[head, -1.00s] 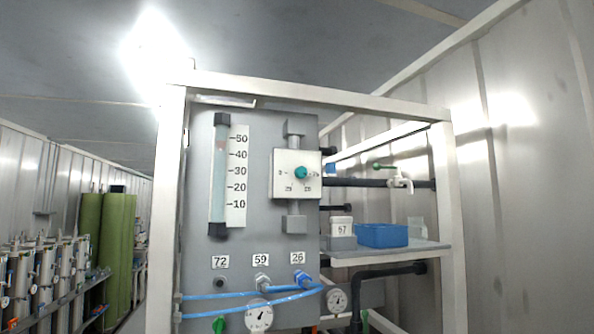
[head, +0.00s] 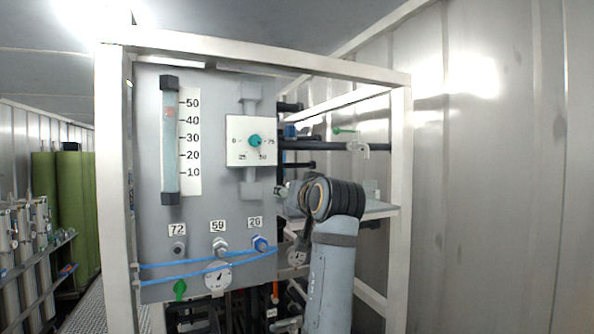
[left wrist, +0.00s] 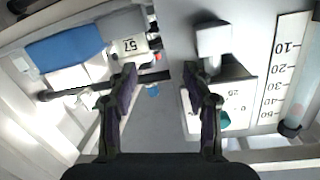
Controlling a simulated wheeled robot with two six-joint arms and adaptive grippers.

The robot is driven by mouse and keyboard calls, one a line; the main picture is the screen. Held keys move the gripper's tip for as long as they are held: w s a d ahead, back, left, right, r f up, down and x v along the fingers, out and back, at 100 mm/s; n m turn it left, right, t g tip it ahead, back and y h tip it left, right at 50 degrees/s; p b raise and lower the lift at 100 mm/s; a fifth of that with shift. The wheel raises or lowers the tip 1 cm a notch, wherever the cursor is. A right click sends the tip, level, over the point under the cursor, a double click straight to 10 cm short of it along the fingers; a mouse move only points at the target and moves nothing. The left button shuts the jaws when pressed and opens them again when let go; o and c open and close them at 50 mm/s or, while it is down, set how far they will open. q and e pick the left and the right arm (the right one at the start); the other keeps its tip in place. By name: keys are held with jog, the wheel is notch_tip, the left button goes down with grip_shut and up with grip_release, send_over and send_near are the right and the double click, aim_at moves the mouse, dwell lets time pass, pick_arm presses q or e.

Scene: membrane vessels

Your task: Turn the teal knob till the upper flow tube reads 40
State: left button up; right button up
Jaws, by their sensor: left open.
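The teal knob (head: 254,140) sits on a square white dial plate (head: 238,153) marked 0, 25, 50 and 75. In the left wrist view the knob (left wrist: 224,120) shows beside the right-hand finger, apart from the jaw gap, with the scene upside down. The flow tube (head: 170,150) stands left of the dial; its reddish float looks to be between 40 and 50. My left gripper (left wrist: 160,78) is open and empty. In the head view its arm rises at lower right, with the gripper (head: 284,191) partly hidden, below and right of the knob. My right gripper is out of view.
A white frame post (head: 398,210) stands right of the arm. A shelf holds a blue bin (left wrist: 65,48) and a box labelled 57 (left wrist: 130,48). Blue hoses (head: 200,275) and a gauge (head: 218,277) lie below the dial. Dark pipes (head: 325,146) run behind the panel's right.

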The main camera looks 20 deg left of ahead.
aim_at(256, 141)
pick_arm(q)
jog(key=s+r+n+y, duration=0.2)
jog(key=s+r+n, duration=0.1)
jog(key=s+r, duration=0.8)
jog(key=p+x, duration=0.2)
jog(key=x, duration=0.1)
jog(key=r+p+x, duration=0.1)
jog(key=p+x, duration=0.1)
jog(key=x, duration=0.2)
jog(key=p+x, duration=0.2)
jog(key=x, duration=0.2)
jog(key=shift+w+d+r, duration=0.1)
jog(key=shift+w+r, duration=0.05)
jog(key=shift+w, duration=0.3)
jog(key=shift+d, duration=0.1)
